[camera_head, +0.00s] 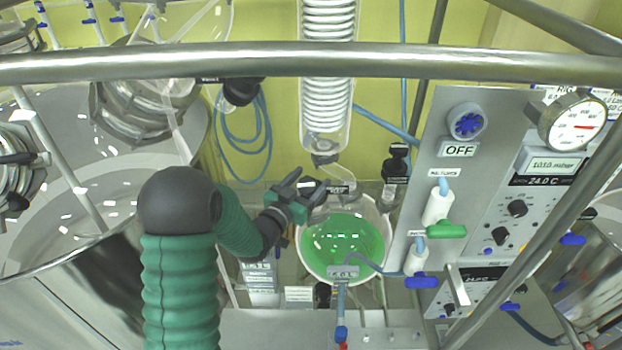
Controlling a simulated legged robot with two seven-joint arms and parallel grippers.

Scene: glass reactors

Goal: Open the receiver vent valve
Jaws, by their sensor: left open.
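The receiver (342,247) is a round glass vessel with green liquid, low in the middle of the head view. A black-capped valve (397,163) with a label stands right of the receiver's top. I cannot read which valve is the receiver vent; part of the receiver's top is behind the gripper. My right gripper is not in view.
A grey panel (425,150) at right carries a green-handled valve (446,231), a blue-handled valve (421,282) and a gauge (577,124). A steel rail (300,62) crosses the top. A coiled glass condenser (328,85) hangs above the receiver. Blue hose (243,140) hangs behind.

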